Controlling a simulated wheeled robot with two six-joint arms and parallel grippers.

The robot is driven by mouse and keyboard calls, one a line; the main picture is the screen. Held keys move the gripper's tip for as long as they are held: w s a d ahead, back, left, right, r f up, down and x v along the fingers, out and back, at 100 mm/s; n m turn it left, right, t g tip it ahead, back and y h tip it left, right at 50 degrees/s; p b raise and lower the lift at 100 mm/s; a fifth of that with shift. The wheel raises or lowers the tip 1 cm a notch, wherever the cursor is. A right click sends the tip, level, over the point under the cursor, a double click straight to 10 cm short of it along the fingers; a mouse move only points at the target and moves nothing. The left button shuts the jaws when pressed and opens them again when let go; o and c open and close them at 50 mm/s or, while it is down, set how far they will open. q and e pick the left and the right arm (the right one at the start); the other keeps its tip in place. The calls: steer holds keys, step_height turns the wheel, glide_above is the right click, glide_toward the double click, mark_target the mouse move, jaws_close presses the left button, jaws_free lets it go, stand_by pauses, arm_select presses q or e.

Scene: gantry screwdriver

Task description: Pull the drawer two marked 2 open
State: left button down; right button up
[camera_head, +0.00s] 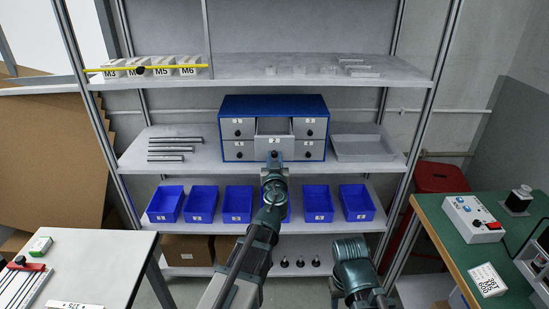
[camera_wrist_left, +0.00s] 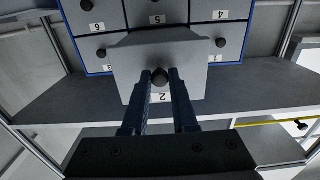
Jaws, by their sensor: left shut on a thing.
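Drawer two (camera_head: 274,143) is the middle drawer of the blue-framed cabinet (camera_head: 272,103) on the middle shelf. It stands out from the cabinet, and its open top shows behind the grey front marked 2. In the left wrist view, which is upside down, the drawer front (camera_wrist_left: 187,55) sticks out past its neighbours. Its dark knob (camera_wrist_left: 160,77) lies between the two fingers of my left gripper (camera_wrist_left: 160,82). My left gripper (camera_head: 274,160) is shut on this knob. My right arm shows at the lower right of the head view, but its gripper does not.
Closed grey drawers (camera_head: 238,150) flank drawer two. A grey tray (camera_head: 362,148) stands right of the cabinet, and dark rods (camera_head: 170,149) lie to its left. Blue bins (camera_head: 201,205) line the shelf below. A green-topped bench (camera_head: 455,240) is at the right.

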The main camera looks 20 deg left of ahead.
arm_select(q)
steer(key=c, duration=0.7)
jaws_free()
steer(key=shift+w, duration=0.1)
arm_select(e)
steer(key=shift+w, duration=0.1)
